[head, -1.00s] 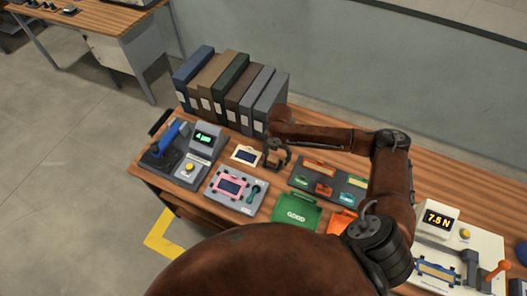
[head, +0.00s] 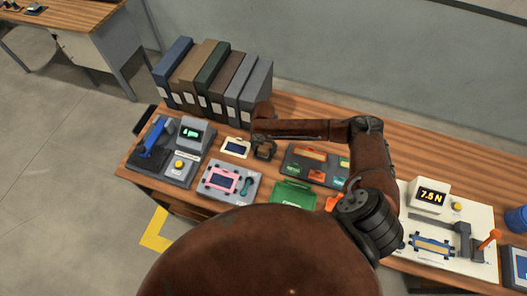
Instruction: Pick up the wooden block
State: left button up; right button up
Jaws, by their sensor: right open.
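No piece is plainly the wooden block. The likeliest is a tan bar (head: 312,153) lying in the dark tray (head: 300,177) in the middle of the bench, but I cannot tell for sure. My right gripper (head: 265,153) is open, with nothing seen in it. It is over the bench to the left of the dark tray and just right of a small white-framed card (head: 235,148). Its fingers are small and dark here, so their height above the bench is unclear. My left gripper is out of view.
Upright binders (head: 210,85) stand behind the gripper. A grey board with a pink frame (head: 222,180), a green tray (head: 293,193) and a blue-handled device (head: 155,140) are nearby. A gauge station (head: 430,195) stands right. My forearm crosses above the bench.

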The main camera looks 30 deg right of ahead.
jog(key=shift+c, duration=0.3)
jog(key=c, duration=0.6)
jog(key=shift+c, duration=1)
jog(key=c, duration=0.4)
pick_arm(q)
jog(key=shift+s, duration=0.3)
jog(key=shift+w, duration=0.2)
pick_arm(e)
jog(key=shift+r, duration=0.1)
